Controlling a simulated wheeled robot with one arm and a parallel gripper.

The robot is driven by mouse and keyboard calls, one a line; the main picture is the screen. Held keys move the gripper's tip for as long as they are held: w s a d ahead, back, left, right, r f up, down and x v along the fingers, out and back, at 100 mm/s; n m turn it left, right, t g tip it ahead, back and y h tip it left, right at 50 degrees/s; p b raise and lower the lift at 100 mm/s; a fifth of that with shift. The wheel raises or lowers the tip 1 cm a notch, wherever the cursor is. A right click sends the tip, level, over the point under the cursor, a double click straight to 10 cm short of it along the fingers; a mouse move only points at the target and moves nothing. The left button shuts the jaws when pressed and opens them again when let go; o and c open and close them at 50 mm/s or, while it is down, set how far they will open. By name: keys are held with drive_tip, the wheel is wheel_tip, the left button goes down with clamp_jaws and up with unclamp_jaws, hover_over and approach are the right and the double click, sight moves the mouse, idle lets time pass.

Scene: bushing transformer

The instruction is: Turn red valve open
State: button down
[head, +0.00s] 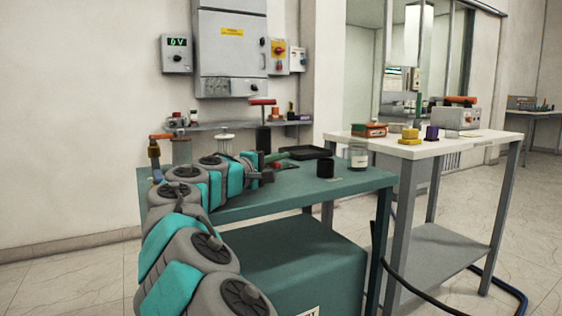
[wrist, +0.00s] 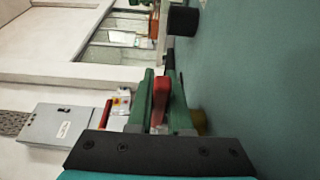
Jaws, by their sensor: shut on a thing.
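A red valve handle (wrist: 161,96) stands between the green fingers of my gripper (wrist: 163,88) in the wrist view. The fingers are closed around it. In the head view my gripper (head: 274,162) is low over the green table (head: 345,182), and a bit of red (head: 279,164) shows at its fingertips. The valve's body is hidden by the gripper, and I cannot tell how far the handle is turned.
A black cup (head: 325,167), a glass jar (head: 358,157) and a black tray (head: 305,152) stand on the green table beyond my gripper. A red T-handle (head: 262,102) rises behind. A white table (head: 450,145) with several items is at right.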

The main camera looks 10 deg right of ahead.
sight(271, 165)
drive_tip(key=c, duration=0.8)
unclamp_jaws()
drive_tip(key=shift+c, duration=0.2)
drive_tip(key=v, duration=0.7)
drive_tip(key=shift+s+a, duration=0.2)
drive_tip(key=shift+a, duration=0.1)
